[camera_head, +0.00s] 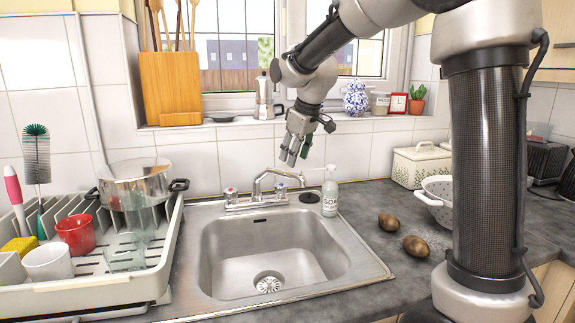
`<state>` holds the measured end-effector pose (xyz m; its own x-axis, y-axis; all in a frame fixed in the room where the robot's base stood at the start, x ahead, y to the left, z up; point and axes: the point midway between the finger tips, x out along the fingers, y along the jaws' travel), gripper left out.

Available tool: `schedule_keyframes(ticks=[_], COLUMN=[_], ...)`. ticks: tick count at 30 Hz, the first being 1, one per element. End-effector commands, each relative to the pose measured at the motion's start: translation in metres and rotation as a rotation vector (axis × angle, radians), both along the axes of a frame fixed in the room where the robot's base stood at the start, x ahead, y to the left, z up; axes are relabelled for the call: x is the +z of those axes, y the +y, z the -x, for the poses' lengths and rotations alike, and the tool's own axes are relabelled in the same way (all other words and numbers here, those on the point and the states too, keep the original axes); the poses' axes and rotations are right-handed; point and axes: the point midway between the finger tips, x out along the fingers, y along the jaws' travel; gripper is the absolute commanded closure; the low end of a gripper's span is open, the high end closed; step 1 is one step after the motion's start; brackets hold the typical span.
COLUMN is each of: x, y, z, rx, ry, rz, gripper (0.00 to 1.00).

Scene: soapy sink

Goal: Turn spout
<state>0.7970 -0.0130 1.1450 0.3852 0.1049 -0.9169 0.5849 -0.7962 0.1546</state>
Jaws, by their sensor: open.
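The spout (262,186) is a curved chrome tube on a two-handled mixer tap at the back of the sink. Its free end reaches toward the right. The tap has a red-marked handle (230,193) on the left and a blue-marked handle (280,188) on the right. My gripper (293,158) hangs above and slightly right of the spout with its fingers pointing down. It is open and looks empty. It appears apart from the spout, though the depth between them is hard to judge.
A soap bottle (330,192) stands close to the right of the tap. The steel sink basin (222,237) is empty. A dish rack (95,289) with pot, cups and brush fills the left. Potatoes (389,223) and a white colander (437,207) are on the right counter.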

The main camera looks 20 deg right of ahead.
Motion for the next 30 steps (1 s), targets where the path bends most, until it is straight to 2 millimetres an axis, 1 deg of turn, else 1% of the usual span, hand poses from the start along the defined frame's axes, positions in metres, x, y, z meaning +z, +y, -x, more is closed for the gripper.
schedule_keyframes(ticks=[1,3,7,18,21,24,30], x=[0.004,0.005,-0.001,-0.053,-0.062,-0.066,-0.066], y=[0.001,0.001,0.002,0.008,0.009,0.01,0.01], z=[-0.004,-0.006,-0.008,-0.031,-0.035,-0.037,-0.038], rx=[0.018,0.047,0.072,0.073,0.073,0.073,0.073], ry=[-0.016,-0.029,-0.033,-0.032,-0.032,-0.033,-0.035], rz=[0.004,0.014,0.025,0.026,0.026,0.025,0.025], gripper=[0.58,0.58,0.58,0.58,0.58,0.58,0.58])
